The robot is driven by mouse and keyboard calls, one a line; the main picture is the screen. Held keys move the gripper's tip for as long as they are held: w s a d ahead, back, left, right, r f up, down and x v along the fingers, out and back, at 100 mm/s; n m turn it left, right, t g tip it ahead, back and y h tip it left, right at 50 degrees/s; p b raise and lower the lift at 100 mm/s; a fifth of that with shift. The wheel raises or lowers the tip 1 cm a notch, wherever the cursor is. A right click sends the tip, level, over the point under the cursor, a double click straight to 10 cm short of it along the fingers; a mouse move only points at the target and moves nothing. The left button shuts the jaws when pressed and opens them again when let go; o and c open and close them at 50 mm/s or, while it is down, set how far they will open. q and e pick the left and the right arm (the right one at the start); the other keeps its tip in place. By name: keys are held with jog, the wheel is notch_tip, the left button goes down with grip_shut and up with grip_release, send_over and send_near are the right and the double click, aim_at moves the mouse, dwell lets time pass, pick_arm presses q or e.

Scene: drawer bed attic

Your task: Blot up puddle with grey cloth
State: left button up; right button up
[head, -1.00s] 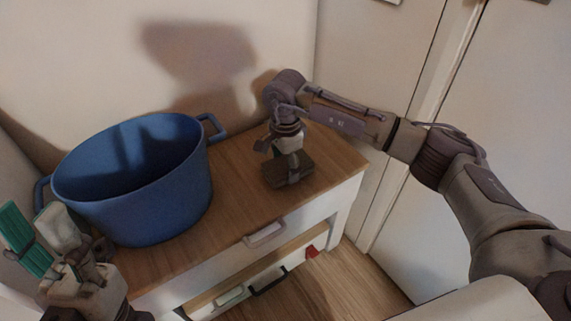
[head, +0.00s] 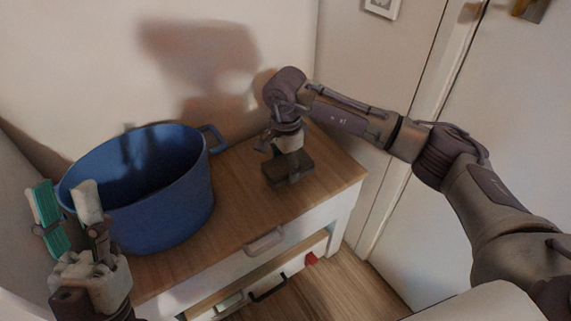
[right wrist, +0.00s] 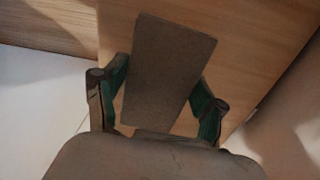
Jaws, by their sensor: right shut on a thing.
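The grey cloth (head: 298,170) is a flat, dark rectangular piece on the wooden top of the drawer unit, below my right gripper (head: 283,158). The right wrist view shows the cloth (right wrist: 168,75) between the green-padded fingers of my right gripper (right wrist: 160,95), which is shut on it. I cannot tell whether the cloth presses on the wood or hangs just above it. No puddle can be made out; any liquid under the cloth is hidden. My left gripper (head: 72,212) is open and empty, fingers pointing up, in front of the blue pot.
A large blue pot (head: 175,215) with side handles stands on the left of the wooden top (head: 240,205). The wood between pot and cloth is clear. A lower drawer (head: 285,278) stands partly open, with something red at its right end. Walls close in behind.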

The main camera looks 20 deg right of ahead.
jog(key=shift+r+p, duration=0.45)
jog(key=shift+r, duration=0.6)
jog(key=shift+r+p, duration=0.75)
jog(key=shift+r, duration=0.1)
pick_arm(q)
jog(key=w+d+f+g+y, duration=0.1)
jog(key=w+f+g+y, duration=0.1)
jog(key=w+f+g, duration=0.4)
jog(key=shift+w+f+g+y, duration=0.3)
jog(key=shift+w+f+y, duration=0.15)
jog(key=shift+w, duration=0.4)
jog(key=shift+s, duration=0.1)
